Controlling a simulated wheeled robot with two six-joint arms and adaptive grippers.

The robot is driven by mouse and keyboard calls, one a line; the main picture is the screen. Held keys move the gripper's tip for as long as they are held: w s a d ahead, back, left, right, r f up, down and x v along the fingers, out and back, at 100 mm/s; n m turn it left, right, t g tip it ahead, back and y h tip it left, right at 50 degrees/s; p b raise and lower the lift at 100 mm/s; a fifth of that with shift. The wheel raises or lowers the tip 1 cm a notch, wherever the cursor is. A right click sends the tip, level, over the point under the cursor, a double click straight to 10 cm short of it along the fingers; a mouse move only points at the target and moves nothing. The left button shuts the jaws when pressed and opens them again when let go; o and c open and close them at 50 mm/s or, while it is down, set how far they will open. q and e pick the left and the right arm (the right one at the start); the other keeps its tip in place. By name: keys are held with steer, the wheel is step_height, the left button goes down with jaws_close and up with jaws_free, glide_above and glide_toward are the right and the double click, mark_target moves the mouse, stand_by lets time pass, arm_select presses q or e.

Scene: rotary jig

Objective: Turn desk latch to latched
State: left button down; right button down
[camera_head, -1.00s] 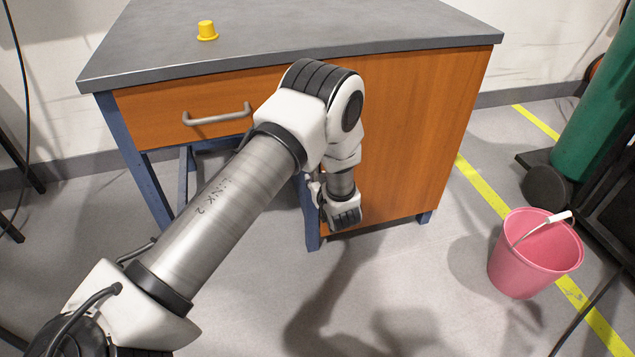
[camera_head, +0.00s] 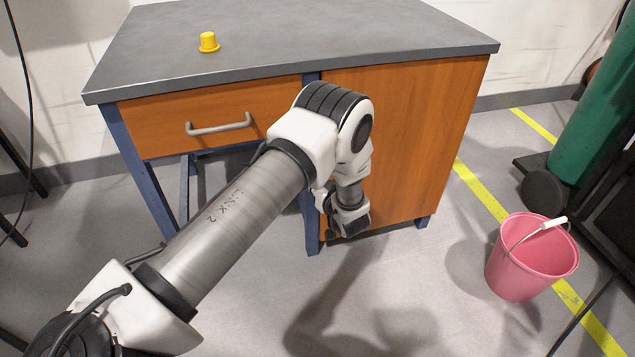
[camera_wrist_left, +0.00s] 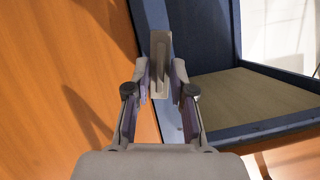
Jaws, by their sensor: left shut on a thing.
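The desk (camera_head: 370,35) has a grey top, an orange drawer and an orange cabinet side on a blue frame. In the left wrist view, a grey metal latch piece (camera_wrist_left: 160,44) stands at the edge between the orange panel and the blue frame. My left gripper (camera_wrist_left: 161,72) is shut on this latch, one finger on each side. In the head view my left arm comes in from the left, and its wrist (camera_head: 347,213) is low in front of the cabinet. The latch is hidden there behind my arm. My right gripper is not in view.
A yellow knob-like object (camera_head: 208,42) stands on the desk top. The drawer has a grey bar handle (camera_head: 218,127). A pink bucket (camera_head: 520,275) stands on the floor at the right, near a green cylinder (camera_head: 595,110). The floor in front of the desk is clear.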

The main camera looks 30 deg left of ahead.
arm_select(q)
steer(key=shift+w+d+f+m+g+y+b, duration=0.1)
steer(key=shift+f+m+g+y+b, duration=0.2)
steer(key=shift+m+y+b, duration=1.1)
steer(key=shift+w+d+f+m+g+y+p, duration=0.15)
steer(key=shift+m+g+y, duration=0.4)
steer(key=shift+m, duration=1.9)
steer(key=shift+w+d+f+m+g+y+b, duration=0.2)
steer(key=shift+m+y+b, duration=0.7)
steer(key=shift+m, duration=1.05)
steer(key=shift+s+a+r, duration=0.1)
steer(key=shift+a, duration=0.05)
steer(key=c, duration=1.3)
jaws_free()
steer(key=v, duration=1.2)
